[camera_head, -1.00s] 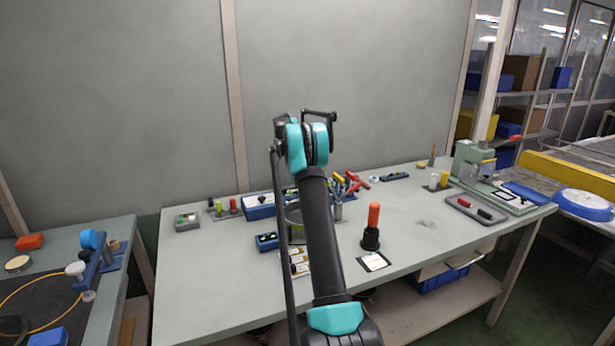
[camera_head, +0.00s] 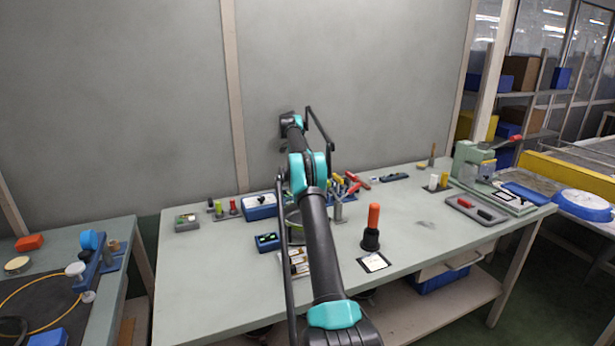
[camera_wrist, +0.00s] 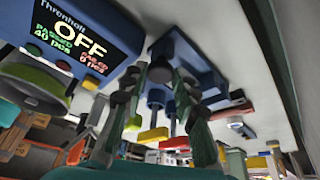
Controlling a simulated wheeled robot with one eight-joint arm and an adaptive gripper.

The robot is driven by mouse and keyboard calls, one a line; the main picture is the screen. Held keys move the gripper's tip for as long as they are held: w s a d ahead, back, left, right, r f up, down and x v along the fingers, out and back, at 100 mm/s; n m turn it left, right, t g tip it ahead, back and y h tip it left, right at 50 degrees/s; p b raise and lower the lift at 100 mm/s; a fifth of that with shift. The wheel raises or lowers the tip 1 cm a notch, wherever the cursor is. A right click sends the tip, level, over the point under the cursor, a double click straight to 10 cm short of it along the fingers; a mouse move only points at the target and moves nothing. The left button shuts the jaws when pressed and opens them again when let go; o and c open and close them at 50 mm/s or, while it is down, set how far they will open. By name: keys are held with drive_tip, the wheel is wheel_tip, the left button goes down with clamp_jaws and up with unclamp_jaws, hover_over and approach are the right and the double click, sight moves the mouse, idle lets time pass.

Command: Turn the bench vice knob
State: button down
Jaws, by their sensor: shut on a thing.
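My gripper (camera_wrist: 162,78) shows in the wrist view, its two dark fingers reaching up the picture from below. It is shut on a dark rounded knob (camera_wrist: 160,71) near a blue block (camera_wrist: 188,52), apparently the bench vice. The fingers hide part of the knob, so its turn angle cannot be told. Blue cylinders and yellow and red ends show between and behind the fingers. In the head view, my arm covers the gripper and the knob.
A blue box (camera_wrist: 85,40) with an "OFF" display is close at left in the wrist view. The bench (camera_head: 210,275) carries an orange-handled tool (camera_head: 373,215), a small blue box (camera_head: 267,243) and a green press (camera_head: 470,165). Its front left is clear.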

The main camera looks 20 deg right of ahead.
idle(0.4)
drive_tip(key=c, duration=1.2)
unclamp_jaws()
